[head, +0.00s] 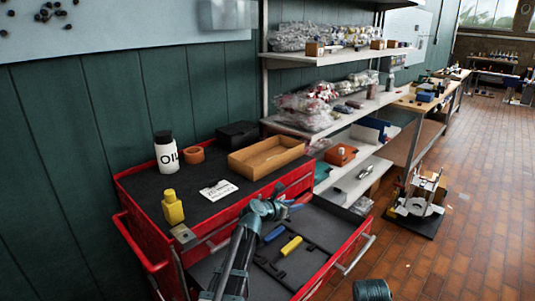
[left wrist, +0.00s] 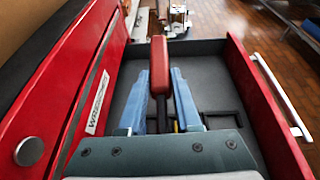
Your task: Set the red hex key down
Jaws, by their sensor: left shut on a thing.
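My left gripper (head: 291,205) is over the back part of the open drawer (head: 322,236) of a red tool cart. It is shut on the red hex key. In the left wrist view the red handle of the hex key (left wrist: 159,62) stands out between the two blue fingers, pointing away from the wrist. A thin dark shank runs back between the fingers. In the head view the key is small and mostly hidden by the gripper; I cannot tell whether it touches the drawer floor.
A yellow-handled tool (head: 291,246) and a blue-handled tool (head: 274,234) lie in the drawer by dark slots. The cart top holds an oil bottle (head: 168,154), a yellow bottle (head: 172,208), a wooden tray (head: 267,148) and a white label card (head: 218,190). The drawer's right side looks clear.

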